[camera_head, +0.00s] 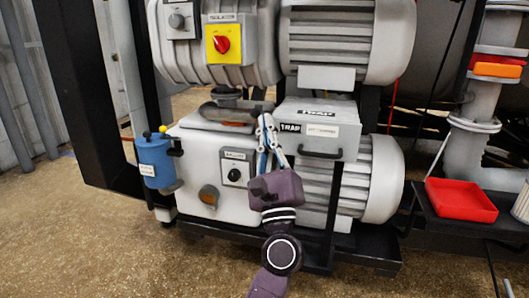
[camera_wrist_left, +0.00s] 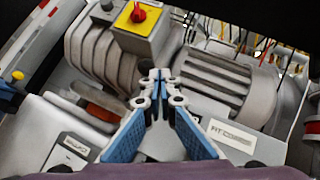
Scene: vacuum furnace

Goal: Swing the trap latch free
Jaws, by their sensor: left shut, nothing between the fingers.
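The trap (camera_head: 345,131) is a light grey box with a "TRAP" label and a dark handle on its front. In the left wrist view its top with a white label (camera_wrist_left: 232,135) lies to the right of my fingers. My left gripper (camera_head: 265,120) reaches up to the trap's left front edge, with its blue-padded fingers shut and empty. Its fingertips (camera_wrist_left: 159,76) meet in the left wrist view. A small dark piece (camera_head: 262,106) shows right by the fingertips and may be the latch. The fingers partly hide it, and I cannot tell whether they touch it. My right gripper is not in view.
A grey motor and pump (camera_head: 345,40) with a red switch on a yellow box (camera_head: 222,43) stand above. A blue canister (camera_head: 155,160) is at the left. A red tray (camera_head: 461,199) is at the right. The floor in front is clear.

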